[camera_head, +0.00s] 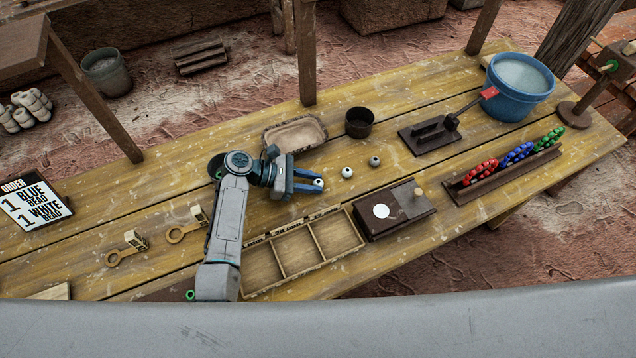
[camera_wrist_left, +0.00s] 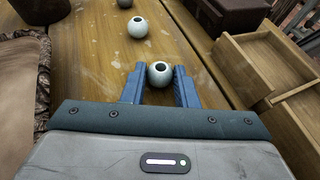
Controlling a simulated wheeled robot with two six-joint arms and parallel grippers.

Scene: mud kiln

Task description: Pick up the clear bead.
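A pale, round bead (camera_wrist_left: 159,74) with a dark hole lies between the fingertips of my left gripper (camera_wrist_left: 159,80) in the left wrist view. The fingers stand on both sides of it, with narrow gaps, so the gripper looks open. In the head view the left gripper (camera_head: 310,183) is low over the table, and the same bead (camera_head: 318,183) shows at its tips. A second pale bead (camera_head: 347,172) and a darker grey bead (camera_head: 375,161) lie beyond in a row. I cannot tell by colour which bead is the clear one. My right gripper is not in view.
A wooden compartment tray (camera_head: 302,252) and a dark box with a white disc (camera_head: 420,215) are in front. A shallow tray (camera_head: 295,136) and dark cup (camera_head: 359,122) stand behind. An order sign (camera_head: 35,205) reads one blue, one white bead.

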